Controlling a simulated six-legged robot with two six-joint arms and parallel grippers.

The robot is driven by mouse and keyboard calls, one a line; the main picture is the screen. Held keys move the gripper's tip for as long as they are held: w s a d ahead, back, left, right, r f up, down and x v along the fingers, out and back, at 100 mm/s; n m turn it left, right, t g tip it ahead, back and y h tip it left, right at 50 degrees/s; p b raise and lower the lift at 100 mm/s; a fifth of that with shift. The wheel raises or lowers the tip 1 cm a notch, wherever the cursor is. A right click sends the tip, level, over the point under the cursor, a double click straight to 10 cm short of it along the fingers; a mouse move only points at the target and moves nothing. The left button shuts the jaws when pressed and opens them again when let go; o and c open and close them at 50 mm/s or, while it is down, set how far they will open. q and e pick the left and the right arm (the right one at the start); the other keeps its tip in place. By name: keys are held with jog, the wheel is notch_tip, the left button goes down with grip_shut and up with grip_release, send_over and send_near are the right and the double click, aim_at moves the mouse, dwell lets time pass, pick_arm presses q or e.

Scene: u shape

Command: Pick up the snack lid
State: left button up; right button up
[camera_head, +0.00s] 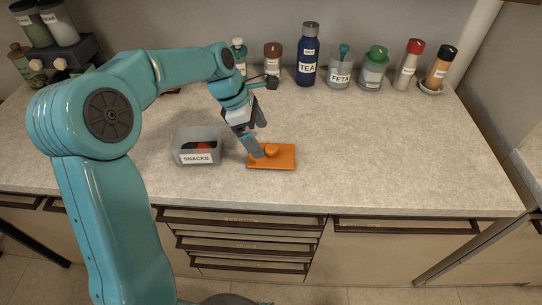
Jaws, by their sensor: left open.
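The snack lid (284,162) is a flat orange rectangle with a rounded knob (271,151) on top. It lies on the counter just right of the snacks box (197,158), a clear grey container labelled SNACKS with dark and red contents and no lid on it. My left gripper (258,140) points down at the lid, with its fingers apart. One finger is low beside the left of the knob, and the other is higher, behind it. I cannot tell whether a finger touches the lid. My right gripper is not in view.
Along the wall stand a blue TEA bottle (308,55), a FETA jar (340,72), a green-lidded jar (374,70) and red-capped (407,68) and black-capped (439,68) bottles. A dark dispenser (62,55) stands at the left. The counter (400,150) is clear to the right.

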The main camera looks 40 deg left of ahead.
aim_at(267, 147)
pick_arm(q)
jog(key=shift+w+d+f, duration=0.1)
jog(key=shift+w+f, duration=0.15)
jog(key=shift+f, duration=0.25)
jog(key=shift+w+d+f, duration=0.1)
jog(key=shift+w+f, duration=0.1)
jog(key=shift+f, duration=0.25)
jog(key=x, duration=0.4)
jog(key=shift+f, duration=0.2)
jog(key=shift+w+f, duration=0.1)
jog(key=shift+f, duration=0.2)
jog(key=shift+s+d+r, duration=0.1)
jog(key=shift+s, duration=0.1)
jog(key=shift+w, duration=0.1)
jog(key=c, duration=0.7)
